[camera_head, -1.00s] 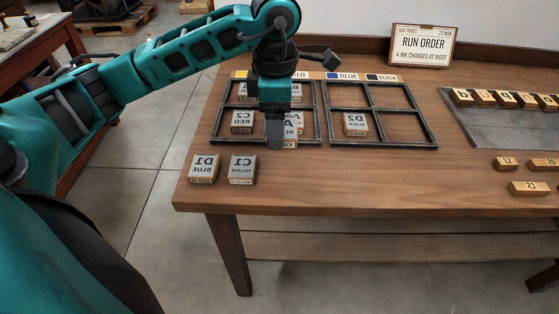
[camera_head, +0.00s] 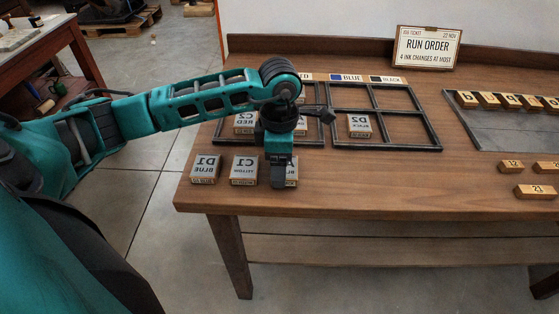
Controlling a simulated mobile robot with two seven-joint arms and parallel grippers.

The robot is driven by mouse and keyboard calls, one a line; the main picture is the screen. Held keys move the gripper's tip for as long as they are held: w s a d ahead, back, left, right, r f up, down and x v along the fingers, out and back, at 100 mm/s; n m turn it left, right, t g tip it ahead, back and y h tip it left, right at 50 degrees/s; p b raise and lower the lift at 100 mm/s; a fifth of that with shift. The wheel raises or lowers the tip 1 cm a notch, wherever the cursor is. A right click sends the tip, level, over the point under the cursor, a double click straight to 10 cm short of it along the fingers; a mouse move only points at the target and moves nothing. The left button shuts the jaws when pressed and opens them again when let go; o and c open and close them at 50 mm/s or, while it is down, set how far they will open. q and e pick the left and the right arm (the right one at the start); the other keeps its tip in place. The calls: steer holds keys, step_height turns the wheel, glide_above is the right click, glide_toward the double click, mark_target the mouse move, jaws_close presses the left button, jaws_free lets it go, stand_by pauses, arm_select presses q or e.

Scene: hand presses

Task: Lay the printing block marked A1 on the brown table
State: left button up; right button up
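My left gripper (camera_head: 279,178) is low over the front part of the brown table (camera_head: 330,185), in front of the left frame. It is around a pale printing block (camera_head: 293,172), whose right part shows beside the fingers and whose mark is mostly hidden. The "A" on it showed a second ago; the fingers seem shut on it. The block is at or very near the table top, just right of block C1 (camera_head: 244,169). Block D1 (camera_head: 205,168) lies left of C1. My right gripper is out of view.
Block C2 (camera_head: 245,122) lies in the left frame, partly hidden by my arm. Block D2 (camera_head: 359,125) lies in the right frame (camera_head: 440,146). Numbered wooden pieces (camera_head: 535,191) and a grey tray (camera_head: 480,131) are at right. The table front between is bare.

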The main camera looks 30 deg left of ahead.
arm_select(q)
steer(key=shift+f, duration=0.15)
steer(key=o, duration=1.1)
steer(key=shift+r, duration=0.45)
step_height(320, 180, up, 12)
steer(key=shift+f+p, duration=0.25)
steer(key=shift+p, duration=0.25)
